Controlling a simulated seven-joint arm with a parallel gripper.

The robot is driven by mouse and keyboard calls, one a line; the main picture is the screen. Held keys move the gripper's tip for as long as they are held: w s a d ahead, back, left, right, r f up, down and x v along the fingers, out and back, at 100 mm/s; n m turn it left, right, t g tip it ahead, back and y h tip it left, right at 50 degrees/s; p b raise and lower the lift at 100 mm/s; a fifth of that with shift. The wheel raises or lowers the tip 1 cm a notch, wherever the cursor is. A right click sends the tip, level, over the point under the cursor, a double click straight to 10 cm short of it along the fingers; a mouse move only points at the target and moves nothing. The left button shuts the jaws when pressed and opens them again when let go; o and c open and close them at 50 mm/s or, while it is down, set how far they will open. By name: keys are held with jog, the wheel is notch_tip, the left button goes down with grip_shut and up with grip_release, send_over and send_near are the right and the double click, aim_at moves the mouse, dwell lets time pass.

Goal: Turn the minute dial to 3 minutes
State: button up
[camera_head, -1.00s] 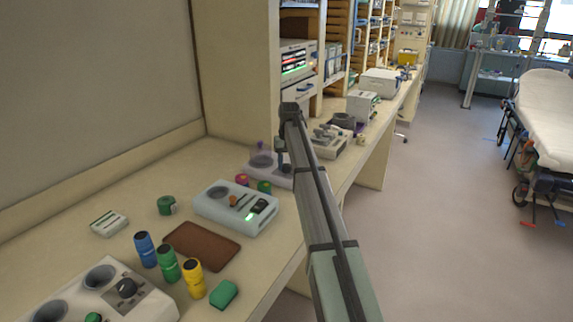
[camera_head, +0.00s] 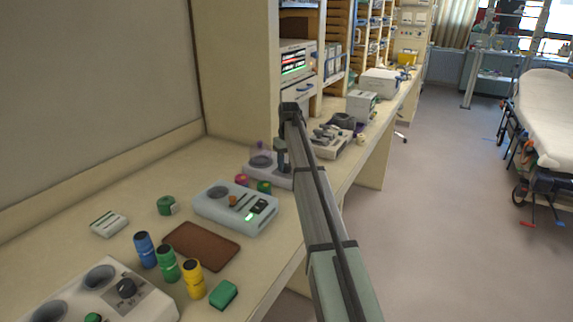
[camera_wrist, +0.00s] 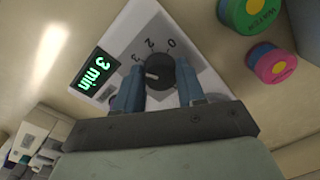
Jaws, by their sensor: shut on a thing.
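The minute dial (camera_wrist: 161,70) is a dark round knob on a pale device (camera_wrist: 145,30), with printed numbers around it and a white pointer mark. Its mark faces left in the wrist view, on the side of the printed 3. A green-lit display (camera_wrist: 93,75) beside the dial reads "3 min". My gripper (camera_wrist: 160,88) is shut on the dial, one blue-grey finger on each side. In the head view the same device (camera_head: 257,172) stands on the bench, partly hidden by my arm, and the dial cannot be made out there.
A green-capped item (camera_wrist: 250,12) and a pink-and-yellow one (camera_wrist: 275,66) stand close to the device. In the head view a pale box with a lit display (camera_head: 235,210) stands nearer, with a brown mat (camera_head: 200,247) and several coloured vials beside it.

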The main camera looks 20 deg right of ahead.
aim_at(288, 165)
jog(key=o, duration=1.1)
jog(key=shift+c, duration=0.2)
notch_tip(288, 165, up, 14)
jog(key=shift+d, duration=0.3)
jog(key=shift+f, duration=0.1)
